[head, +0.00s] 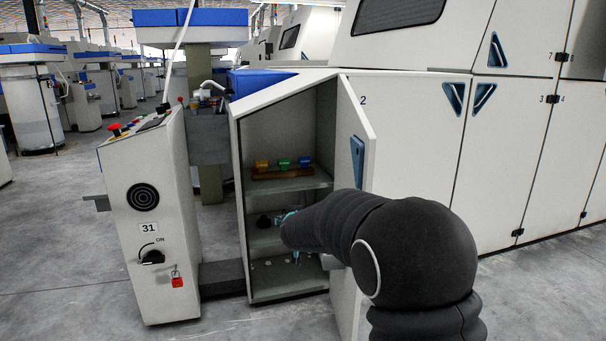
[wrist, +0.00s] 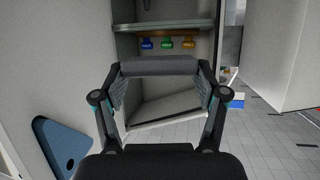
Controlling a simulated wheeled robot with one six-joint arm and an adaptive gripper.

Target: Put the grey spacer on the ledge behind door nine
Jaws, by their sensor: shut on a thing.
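In the wrist view my gripper (wrist: 158,78) is shut on the ends of a dark grey bar, the grey spacer (wrist: 158,66), which spans between its two fingers. In the head view my gripper (head: 290,218) shows only in part, at the opening of a cabinet; my arm hides the rest and the spacer cannot be made out. No door marked nine can be read. Inside are a middle shelf (head: 310,182) and a lower shelf (head: 262,240).
A brown rack (head: 282,173) with yellow, green and blue pieces stands on the middle shelf. The open door with its blue handle (head: 357,160) stands right of the opening; the handle also shows in the wrist view (wrist: 64,145). A control pedestal (head: 150,215) stands left.

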